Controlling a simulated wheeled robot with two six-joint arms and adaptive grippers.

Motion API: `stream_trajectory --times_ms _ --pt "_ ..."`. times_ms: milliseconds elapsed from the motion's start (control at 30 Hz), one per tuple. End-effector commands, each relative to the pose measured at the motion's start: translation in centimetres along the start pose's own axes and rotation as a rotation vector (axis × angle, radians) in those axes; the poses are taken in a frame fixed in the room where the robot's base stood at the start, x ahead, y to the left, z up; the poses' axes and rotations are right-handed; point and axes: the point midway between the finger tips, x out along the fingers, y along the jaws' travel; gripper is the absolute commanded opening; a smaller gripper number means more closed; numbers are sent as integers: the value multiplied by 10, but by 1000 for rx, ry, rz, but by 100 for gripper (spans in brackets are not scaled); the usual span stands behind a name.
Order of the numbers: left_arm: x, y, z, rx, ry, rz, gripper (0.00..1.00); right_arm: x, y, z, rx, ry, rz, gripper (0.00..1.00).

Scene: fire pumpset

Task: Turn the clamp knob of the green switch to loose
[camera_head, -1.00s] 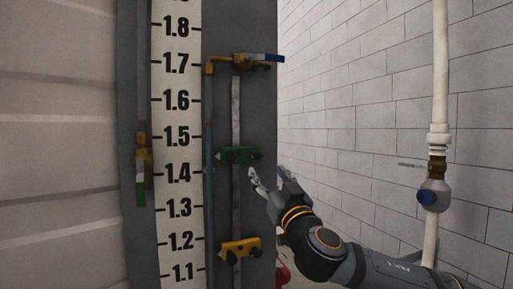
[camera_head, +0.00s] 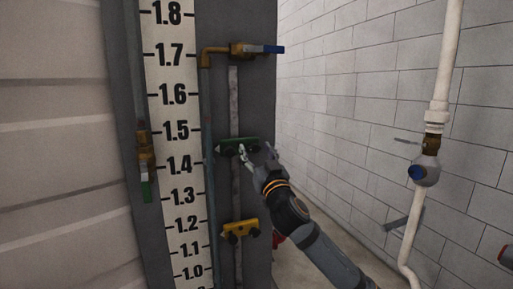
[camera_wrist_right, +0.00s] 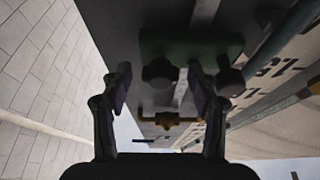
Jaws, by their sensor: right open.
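The green switch (camera_head: 232,143) is a green block on the vertical rail beside the numbered scale, near the 1.5 mark. It also shows in the right wrist view (camera_wrist_right: 185,47), with two dark knobs on it. My right gripper (camera_head: 259,153) is open at the right end of the switch. In the right wrist view its two fingers (camera_wrist_right: 160,92) stand to either side of one dark knob (camera_wrist_right: 160,73). The other knob (camera_wrist_right: 231,82) lies outside, past the right-hand finger. I cannot tell whether a finger touches a knob. My left gripper is not in view.
A yellow clamp block (camera_head: 240,229) sits lower on the same rail. A brass valve with a blue handle (camera_head: 262,49) is above. A green-handled valve (camera_head: 146,165) is at left. A white pipe with a valve (camera_head: 425,170) runs along the brick wall at right.

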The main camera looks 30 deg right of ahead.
Motion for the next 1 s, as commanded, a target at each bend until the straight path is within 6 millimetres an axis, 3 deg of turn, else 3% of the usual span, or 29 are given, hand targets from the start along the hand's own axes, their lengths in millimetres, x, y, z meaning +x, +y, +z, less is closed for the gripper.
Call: stream_trajectory --times_ms 167,533,1000 --pt "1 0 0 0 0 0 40 0 0 0 0 0 0 58" --pt "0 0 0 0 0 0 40 0 0 0 1 0 0 7" --pt "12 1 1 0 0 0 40 -1 1 2 -117 2 -47 6"
